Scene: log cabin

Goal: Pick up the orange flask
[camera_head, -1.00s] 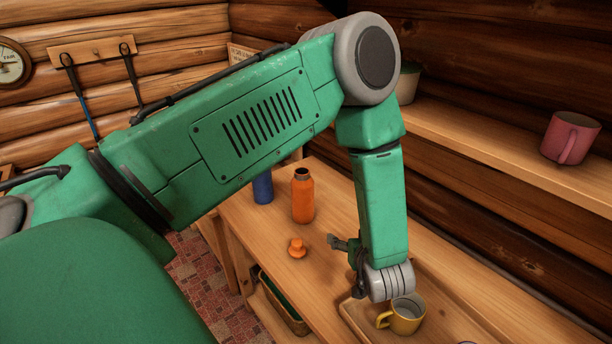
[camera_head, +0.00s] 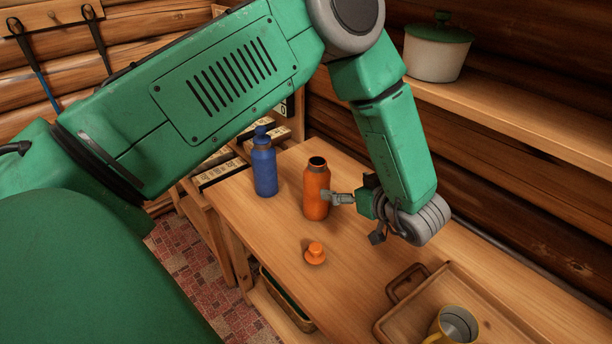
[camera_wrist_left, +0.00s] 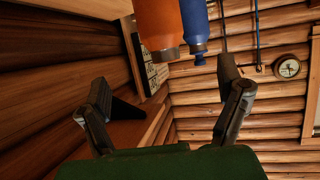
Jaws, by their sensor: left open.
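The orange flask (camera_head: 316,190) stands upright and open-topped on the wooden table. An orange cap (camera_head: 315,254) lies on the table in front of it. My left gripper (camera_head: 356,217) is open, just right of the flask at low height. One finger reaches the flask's right side in the head view; I cannot tell if it touches. In the left wrist view, the orange flask (camera_wrist_left: 158,25) appears upside down at the top edge, ahead of and between the spread fingers of the gripper (camera_wrist_left: 165,90). Nothing is held. My right gripper is out of view.
A blue bottle (camera_head: 264,165) stands left of the flask; it also shows in the left wrist view (camera_wrist_left: 194,25). A wooden tray (camera_head: 405,322) with a yellow mug (camera_head: 455,328) is at the front right. A shelf with a white pot (camera_head: 436,50) runs behind. Bare tabletop surrounds the cap.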

